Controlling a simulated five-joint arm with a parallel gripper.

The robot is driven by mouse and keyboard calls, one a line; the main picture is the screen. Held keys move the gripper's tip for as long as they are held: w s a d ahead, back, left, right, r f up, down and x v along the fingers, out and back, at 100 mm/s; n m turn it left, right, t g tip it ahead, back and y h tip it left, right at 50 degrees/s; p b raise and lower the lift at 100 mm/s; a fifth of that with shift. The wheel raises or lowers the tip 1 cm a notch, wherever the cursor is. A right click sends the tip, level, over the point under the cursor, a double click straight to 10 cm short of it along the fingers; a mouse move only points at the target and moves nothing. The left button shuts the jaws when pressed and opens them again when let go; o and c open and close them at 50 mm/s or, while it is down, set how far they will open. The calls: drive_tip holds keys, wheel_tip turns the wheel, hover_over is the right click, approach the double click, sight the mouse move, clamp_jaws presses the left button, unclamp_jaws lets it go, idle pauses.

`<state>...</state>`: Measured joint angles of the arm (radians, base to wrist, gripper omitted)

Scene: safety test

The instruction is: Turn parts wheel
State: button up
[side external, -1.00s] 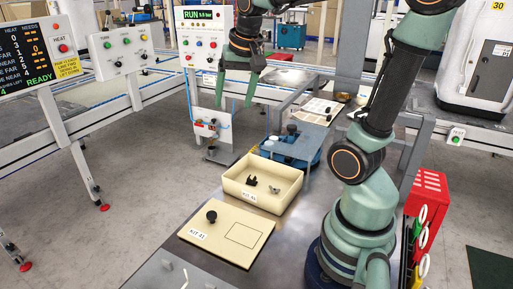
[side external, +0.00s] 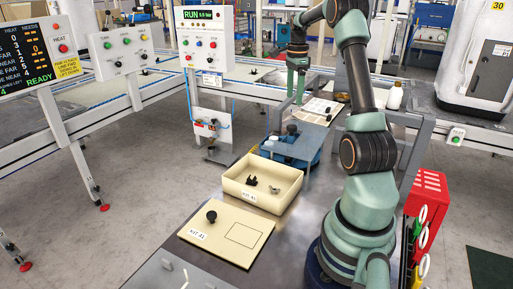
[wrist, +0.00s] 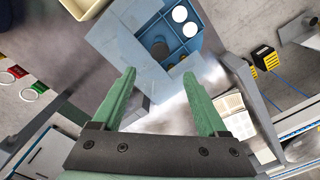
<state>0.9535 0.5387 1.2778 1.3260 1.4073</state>
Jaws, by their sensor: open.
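My gripper (side external: 296,88) is at the far end of the bench in the side view, above the area with printed sheets. In the wrist view its two green fingers (wrist: 160,76) are spread apart with nothing between them. No parts wheel can be made out for certain. Below the gripper in the wrist view is a blue divided box (wrist: 150,42) with white round items and a dark round item inside. The same blue box (side external: 309,162) stands partly under a blue-grey plate in the side view. My gripper and arm hide part of the far bench.
A cream bin (side external: 240,196) holds a black part and a grey part. A cream board (side external: 215,241) with a black knob lies in front of it. A RUN panel (side external: 205,40) rises left of the bench.

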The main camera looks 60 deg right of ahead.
sight(292, 126)
wheel_tip(292, 126, down, 11)
drive_tip(key=shift+r, duration=0.15)
idle(0.4)
clamp_jaws()
drive_tip(key=shift+r, duration=0.1)
idle(1.1)
